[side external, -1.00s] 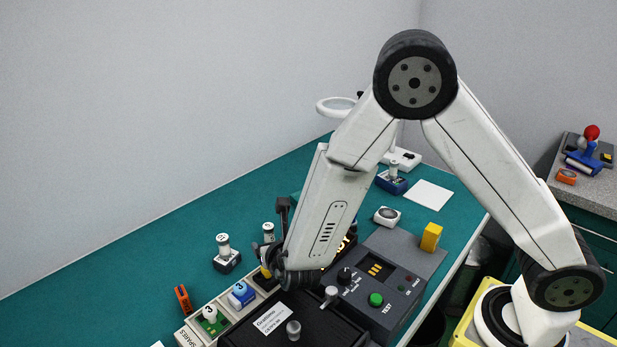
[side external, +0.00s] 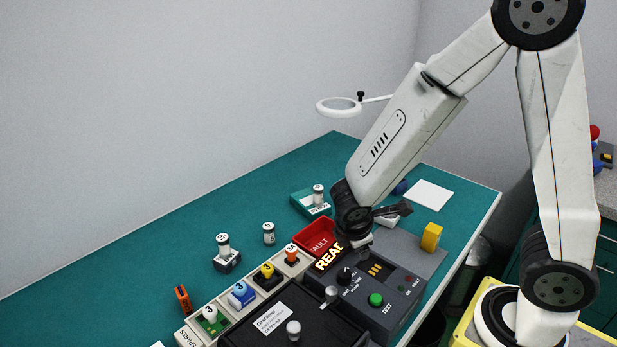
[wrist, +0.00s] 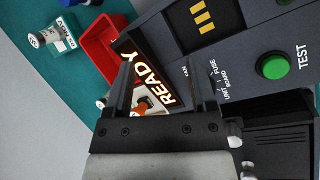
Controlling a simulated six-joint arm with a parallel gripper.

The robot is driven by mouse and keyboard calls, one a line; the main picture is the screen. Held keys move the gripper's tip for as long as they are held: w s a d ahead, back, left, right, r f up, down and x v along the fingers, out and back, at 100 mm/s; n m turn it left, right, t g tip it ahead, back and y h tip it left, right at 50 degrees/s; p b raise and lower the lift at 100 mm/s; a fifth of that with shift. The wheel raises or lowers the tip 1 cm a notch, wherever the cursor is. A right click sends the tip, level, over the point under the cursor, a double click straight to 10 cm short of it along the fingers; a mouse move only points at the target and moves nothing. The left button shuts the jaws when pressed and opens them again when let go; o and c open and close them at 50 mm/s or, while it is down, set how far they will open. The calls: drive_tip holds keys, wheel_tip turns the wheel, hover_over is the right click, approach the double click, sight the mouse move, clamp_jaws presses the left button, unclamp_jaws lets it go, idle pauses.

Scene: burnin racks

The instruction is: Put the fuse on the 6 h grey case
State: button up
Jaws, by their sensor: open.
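A case with black sides and a pale top (side external: 227,262) stands on the bench with a white fuse (side external: 223,243) upright on it. Another white fuse (side external: 268,233) stands apart on the bench. A teal case (side external: 311,207) carries a third white fuse (side external: 318,194); it also shows in the wrist view (wrist: 62,36). A pale grey case is partly hidden behind my wrist. I cannot read a 6 h mark on any case. My gripper (wrist: 163,85) is open and empty, above the tester's lit READY sign (wrist: 153,78).
The dark tester (side external: 375,285) has a green TEST button (side external: 376,300). A red FAULT bin (side external: 315,237) adjoins it. The spares rack (side external: 190,333) holds several coloured pieces. A yellow block (side external: 431,236) sits right. Bench left of the rack is mostly clear.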

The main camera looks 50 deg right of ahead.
drive_tip(key=s+m, duration=0.1)
drive_tip(key=m+y, duration=0.1)
drive_tip(key=m, duration=0.1)
drive_tip(key=shift+s+a+r+y, duration=0.15)
drive_tip(key=shift+s+r+y, duration=0.15)
drive_tip(key=shift+s, duration=0.05)
drive_tip(key=m, duration=0.1)
drive_tip(key=m+y, duration=0.1)
drive_tip(key=s+m, duration=0.1)
drive_tip(key=shift+a+r+m+y, duration=0.25)
drive_tip(key=shift+r+m+y, duration=0.05)
drive_tip(key=shift+r, duration=0.1)
drive_tip(key=m, duration=0.2)
drive_tip(key=r+y, duration=0.1)
drive_tip(key=shift+s+a+m, duration=0.2)
drive_tip(key=shift+s+m, duration=0.05)
drive_tip(key=shift+m, duration=0.15)
drive_tip(key=m, duration=0.1)
drive_tip(key=r+m+t+y, duration=0.1)
drive_tip(key=m, duration=0.1)
drive_tip(key=shift+a, duration=0.1)
